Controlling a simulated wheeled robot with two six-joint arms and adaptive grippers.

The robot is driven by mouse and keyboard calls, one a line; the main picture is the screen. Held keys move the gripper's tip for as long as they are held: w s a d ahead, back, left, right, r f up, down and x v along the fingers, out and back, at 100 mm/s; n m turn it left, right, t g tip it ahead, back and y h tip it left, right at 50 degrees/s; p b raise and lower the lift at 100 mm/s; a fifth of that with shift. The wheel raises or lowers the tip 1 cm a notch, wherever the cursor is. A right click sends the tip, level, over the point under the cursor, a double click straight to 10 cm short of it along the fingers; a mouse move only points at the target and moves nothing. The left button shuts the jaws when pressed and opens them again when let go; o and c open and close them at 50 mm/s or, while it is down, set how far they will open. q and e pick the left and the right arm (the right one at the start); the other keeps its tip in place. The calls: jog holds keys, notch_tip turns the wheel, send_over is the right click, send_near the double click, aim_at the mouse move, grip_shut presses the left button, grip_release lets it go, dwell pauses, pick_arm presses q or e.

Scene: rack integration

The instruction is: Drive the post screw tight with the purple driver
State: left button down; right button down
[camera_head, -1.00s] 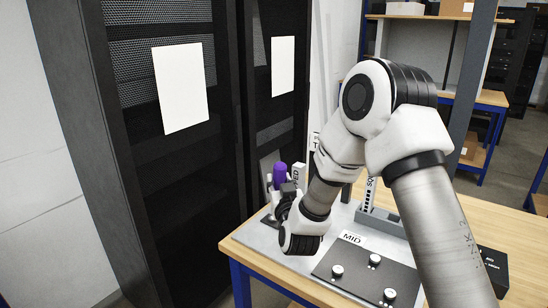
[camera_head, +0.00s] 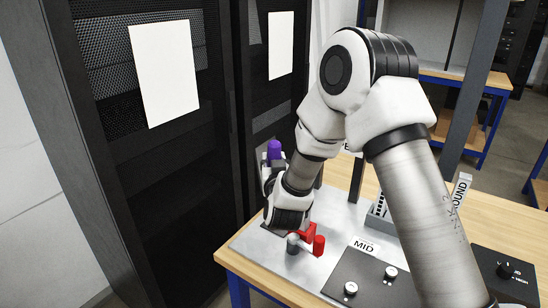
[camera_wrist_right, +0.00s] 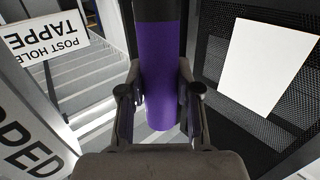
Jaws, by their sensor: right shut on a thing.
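The purple driver (camera_head: 275,150) stands roughly upright in my right gripper (camera_head: 272,172) above the left part of the bench's metal plate. In the right wrist view the purple handle (camera_wrist_right: 163,80) sits between the two fingers of the right gripper (camera_wrist_right: 160,108), which are shut on it. The driver's lower end and the post screw are hidden in the head view behind my right wrist. A red part (camera_head: 308,240) with a grey knob (camera_head: 292,243) is on the plate just in front of the wrist. My left gripper is not in view.
A dark panel marked MID (camera_head: 362,278) with silver knobs lies at the front of the bench (camera_head: 226,254). A grey holder (camera_head: 380,208) stands behind it. A tall black rack (camera_head: 165,190) is on the left. Signs reading TAPPED and POST HOLE (camera_wrist_right: 45,40) show in the wrist view.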

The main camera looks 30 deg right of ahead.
jog(key=m+g+h+p, duration=0.2)
jog(key=g+p, duration=0.1)
jog(key=m+g+h+p, duration=0.1)
jog(key=shift+s+a+r+p, duration=0.15)
jog(key=shift+a+r+p, duration=0.05)
jog(key=shift+a+p, duration=0.1)
jog(key=shift+m+g+h, duration=0.3)
notch_tip(320, 180, down, 6)
jog(key=b, duration=0.4)
jog(key=shift+d+f, duration=0.1)
jog(key=shift+f+b, duration=0.55)
jog(key=shift+f, duration=0.15)
jog(key=shift+f+b, duration=0.35)
jog(key=shift+f, duration=0.2)
dwell(0.7)
jog(key=shift+s+f, duration=0.15)
jog(key=shift+f, duration=0.3)
dwell(0.6)
jog(key=shift+r, duration=0.1)
dwell(0.6)
